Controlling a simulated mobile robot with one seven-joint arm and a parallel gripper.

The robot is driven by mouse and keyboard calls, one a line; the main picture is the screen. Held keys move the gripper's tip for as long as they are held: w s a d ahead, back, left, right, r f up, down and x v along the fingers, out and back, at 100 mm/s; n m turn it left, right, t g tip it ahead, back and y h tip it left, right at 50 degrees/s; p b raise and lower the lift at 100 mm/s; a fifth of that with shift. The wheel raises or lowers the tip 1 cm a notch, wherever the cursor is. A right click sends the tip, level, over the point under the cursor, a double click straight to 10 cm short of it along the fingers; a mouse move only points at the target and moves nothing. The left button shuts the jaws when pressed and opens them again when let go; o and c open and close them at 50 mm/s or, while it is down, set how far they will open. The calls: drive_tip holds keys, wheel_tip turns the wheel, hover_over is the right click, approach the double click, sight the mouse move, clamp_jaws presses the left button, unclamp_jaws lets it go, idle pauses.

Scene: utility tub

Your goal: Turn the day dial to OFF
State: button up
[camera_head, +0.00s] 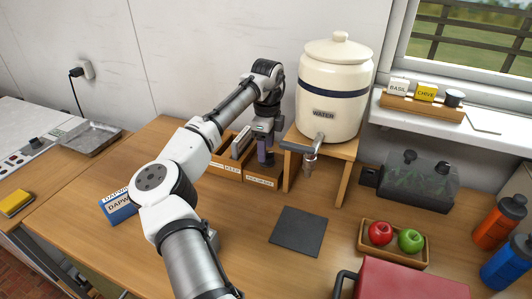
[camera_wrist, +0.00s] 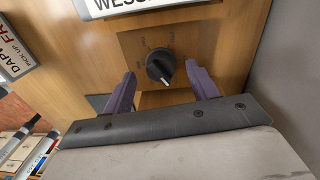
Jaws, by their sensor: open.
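The day dial (camera_wrist: 160,67) is a round black knob on a square brown plate (camera_wrist: 133,46) in the wrist view. Its white pointer mark faces down and slightly right in that picture. Small dark lettering surrounds the knob but is too small to read, so I cannot tell which word it points to. My gripper (camera_wrist: 160,72) is open, with one purple finger to the left of the knob and one to the right. Both fingers appear apart from it. In the head view my gripper (camera_head: 264,150) is at the wooden organizer (camera_head: 228,168), and the dial is hidden.
A cream water crock (camera_head: 335,85) stands on a wooden stand (camera_head: 345,150) just right of my gripper. A white label (camera_wrist: 120,5) sits above the dial plate. A dark mat (camera_head: 298,231) and a fruit tray (camera_head: 392,257) lie nearer, with bare tabletop left of the mat.

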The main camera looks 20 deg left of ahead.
wheel_tip(320, 180, up, 12)
drive_tip(key=b, duration=0.1)
drive_tip(key=shift+w+f, duration=0.25)
drive_tip(key=shift+d, duration=0.1)
